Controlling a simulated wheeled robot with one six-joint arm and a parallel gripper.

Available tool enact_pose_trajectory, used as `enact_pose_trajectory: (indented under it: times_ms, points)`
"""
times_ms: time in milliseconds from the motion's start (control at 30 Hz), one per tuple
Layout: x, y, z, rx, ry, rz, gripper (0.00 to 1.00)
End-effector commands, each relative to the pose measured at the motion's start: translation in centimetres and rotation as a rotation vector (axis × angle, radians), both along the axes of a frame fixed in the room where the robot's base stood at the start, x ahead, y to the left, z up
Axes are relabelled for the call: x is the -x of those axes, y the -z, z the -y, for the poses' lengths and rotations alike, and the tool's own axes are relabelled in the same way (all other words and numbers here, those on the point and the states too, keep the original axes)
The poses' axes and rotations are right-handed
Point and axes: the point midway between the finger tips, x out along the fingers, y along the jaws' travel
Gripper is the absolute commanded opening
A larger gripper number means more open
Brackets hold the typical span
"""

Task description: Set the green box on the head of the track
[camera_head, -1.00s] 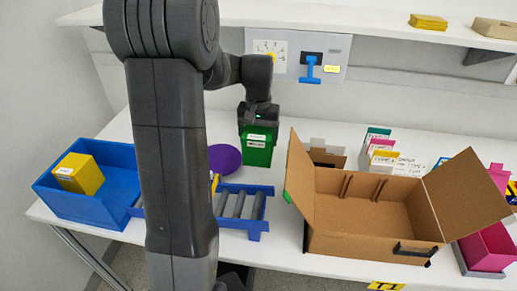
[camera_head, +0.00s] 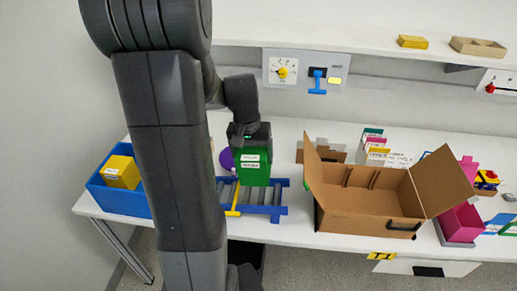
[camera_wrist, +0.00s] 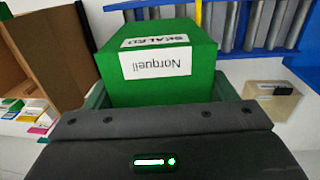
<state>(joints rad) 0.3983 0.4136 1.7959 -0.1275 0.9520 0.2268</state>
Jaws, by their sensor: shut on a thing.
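The green box (camera_head: 252,168) is held upright in my gripper (camera_head: 249,138), which is shut on it. In the head view the box overlaps the far side of the blue roller track (camera_head: 262,209); how high it is above the rollers is hard to tell. In the wrist view the green box (camera_wrist: 155,75), with white labels, fills the space between the fingers of my gripper (camera_wrist: 160,100). The track's grey rollers (camera_wrist: 258,22) show beyond it at upper right. A yellow bar (camera_head: 233,200) crosses the track to the left of the box. My arm hides the track's left part.
A blue bin (camera_head: 122,202) with a yellow box (camera_head: 122,172) stands left of the track. An open cardboard box (camera_head: 365,205) stands close on the right. A purple round thing (camera_head: 226,159) is behind the track. The switch panel (camera_head: 305,73) is on the back wall.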

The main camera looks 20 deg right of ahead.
Motion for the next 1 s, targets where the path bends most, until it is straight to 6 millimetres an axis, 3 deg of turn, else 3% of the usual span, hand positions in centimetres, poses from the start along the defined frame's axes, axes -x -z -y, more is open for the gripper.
enact_pose_trajectory:
  times_ms: [267, 1000]
  points:
    - [0.1, 1.5, 0.1, 0.001, 0.000, 0.001, 0.48]
    - [0.4, 8.1, 0.7, 0.000, 0.000, 0.000, 0.48]
